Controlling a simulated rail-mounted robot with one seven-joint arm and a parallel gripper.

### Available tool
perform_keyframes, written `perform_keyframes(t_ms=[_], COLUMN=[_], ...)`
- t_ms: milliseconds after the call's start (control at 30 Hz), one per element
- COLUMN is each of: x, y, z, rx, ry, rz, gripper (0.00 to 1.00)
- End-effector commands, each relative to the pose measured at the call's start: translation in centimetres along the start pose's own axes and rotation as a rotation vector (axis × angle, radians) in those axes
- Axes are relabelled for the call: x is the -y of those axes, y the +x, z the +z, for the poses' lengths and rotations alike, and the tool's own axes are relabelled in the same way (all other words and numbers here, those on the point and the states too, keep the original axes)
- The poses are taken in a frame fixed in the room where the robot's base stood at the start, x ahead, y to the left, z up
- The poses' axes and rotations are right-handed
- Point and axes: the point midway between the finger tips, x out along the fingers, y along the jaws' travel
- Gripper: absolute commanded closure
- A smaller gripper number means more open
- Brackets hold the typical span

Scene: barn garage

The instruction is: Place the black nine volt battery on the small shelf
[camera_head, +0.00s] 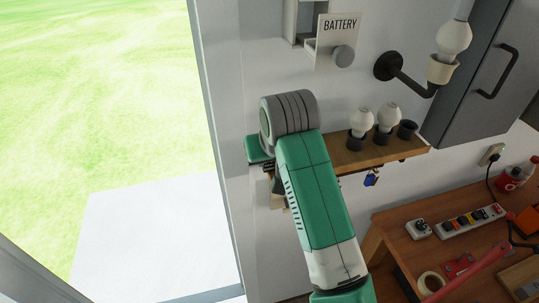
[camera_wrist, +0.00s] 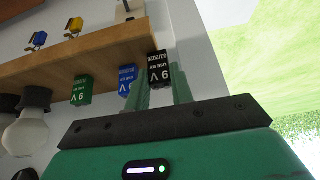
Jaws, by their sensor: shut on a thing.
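The black nine volt battery (camera_wrist: 158,69) is between the fingers of my gripper (camera_wrist: 163,88) in the wrist view, and the gripper is shut on it. That view is upside down. The battery is close to the end of the small wooden shelf (camera_wrist: 90,60); I cannot tell if it touches the shelf. A blue battery (camera_wrist: 127,80) and a green battery (camera_wrist: 82,90) stand on the shelf beside it. In the head view the shelf (camera_head: 398,154) is on the wall, and my arm hides its left part, the batteries and the fingertips.
Two white bulbs (camera_head: 361,122) (camera_head: 388,117) stand in black holders on the shelf, by an empty black holder (camera_head: 407,129). A blue key tag (camera_head: 371,179) hangs below. A wall lamp (camera_head: 405,73) and a BATTERY box (camera_head: 333,50) are above. A cluttered workbench (camera_head: 400,215) is lower right.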

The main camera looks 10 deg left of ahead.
Motion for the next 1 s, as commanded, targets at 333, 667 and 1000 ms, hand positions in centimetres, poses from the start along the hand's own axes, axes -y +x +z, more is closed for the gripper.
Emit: perform_keyframes(t_ms=[333, 667, 1000], x=[0.0, 0.0, 0.0], y=[0.2, -3.4, -10.8], z=[0.1, 0.0, 0.0], rx=[0.0, -0.005, -0.001], ry=[0.001, 0.0, 0.001], rz=[0.0, 0.001, 0.0], gripper=[0.68, 0.68, 0.68])
